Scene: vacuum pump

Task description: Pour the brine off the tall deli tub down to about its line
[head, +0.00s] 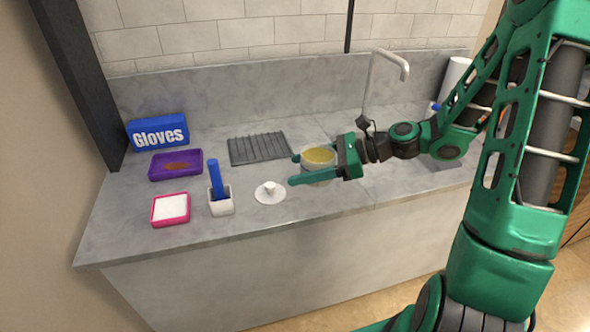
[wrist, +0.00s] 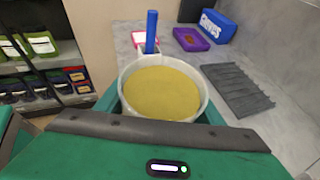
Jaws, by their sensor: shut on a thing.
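The deli tub (head: 318,164) is a pale round tub full of yellowish brine, between the fingers of my gripper (head: 293,170) over the counter. My gripper is shut on it from the right side. In the wrist view the tub (wrist: 124,92) looks upright, with the yellow liquid (wrist: 162,92) a little below its rim. I cannot see a line on its wall. A white lid with a knob (head: 269,192) lies on the counter just left of the tub. I cannot tell whether the tub's base touches the counter.
A black ribbed drain mat (head: 258,149) lies behind the tub. A tap (head: 383,62) stands at the right, the basin mostly hidden by my arm. A blue-handled tool in a white holder (head: 220,205), pink tray (head: 170,209), purple tray (head: 176,165) and gloves box (head: 158,133) stand left.

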